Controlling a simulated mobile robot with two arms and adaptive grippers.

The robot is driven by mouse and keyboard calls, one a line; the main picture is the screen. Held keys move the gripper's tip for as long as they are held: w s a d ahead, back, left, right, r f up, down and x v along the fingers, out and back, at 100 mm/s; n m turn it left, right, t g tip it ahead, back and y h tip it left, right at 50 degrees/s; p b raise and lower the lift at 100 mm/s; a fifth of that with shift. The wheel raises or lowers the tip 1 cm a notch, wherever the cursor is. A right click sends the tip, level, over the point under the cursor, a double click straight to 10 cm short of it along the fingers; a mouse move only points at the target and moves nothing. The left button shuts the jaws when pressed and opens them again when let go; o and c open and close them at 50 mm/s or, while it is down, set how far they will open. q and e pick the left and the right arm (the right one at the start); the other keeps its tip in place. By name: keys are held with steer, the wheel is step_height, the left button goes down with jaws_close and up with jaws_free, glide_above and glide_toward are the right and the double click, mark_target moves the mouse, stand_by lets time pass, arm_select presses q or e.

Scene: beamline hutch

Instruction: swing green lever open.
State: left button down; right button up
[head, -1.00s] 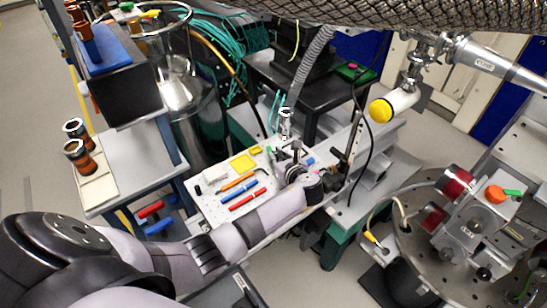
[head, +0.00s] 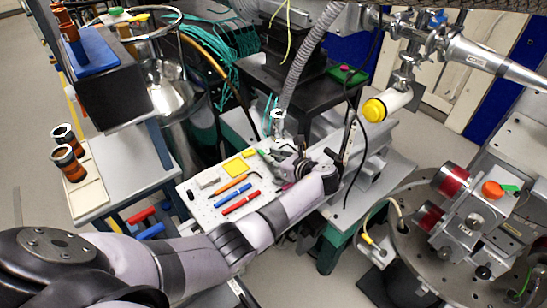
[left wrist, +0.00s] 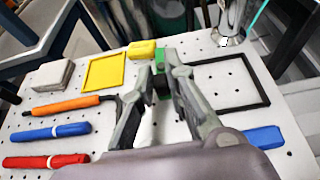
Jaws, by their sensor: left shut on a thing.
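My left gripper (head: 272,157) is over the far part of a white perforated board, its arm reaching in from the lower left. In the left wrist view the fingers (left wrist: 160,85) are shut on a small green-and-black piece (left wrist: 162,57), whose green end shows beyond the fingertips. I cannot tell whether this piece is a lever. In the head view the hand mostly hides it. Another green lever-like piece (head: 510,188) sits beside an orange knob (head: 492,189) on the round metal chamber at right, well away from the gripper. My right gripper is out of view.
The board (head: 207,213) carries a yellow frame (left wrist: 104,72), yellow block (left wrist: 142,49), orange tool (left wrist: 68,107), blue marker (left wrist: 50,133), red marker (left wrist: 46,161) and black frame (left wrist: 267,98). A metal flanged post (left wrist: 228,36) stands at its far edge. A yellow-capped pipe (head: 374,110) hangs right.

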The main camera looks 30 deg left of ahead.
arm_select(q)
steer(key=c, duration=1.6)
jaws_free()
steer(key=shift+a, duration=0.1)
steer(key=shift+c, duration=0.2)
steer(key=shift+o, duration=0.2)
step_height(320, 180, up, 10)
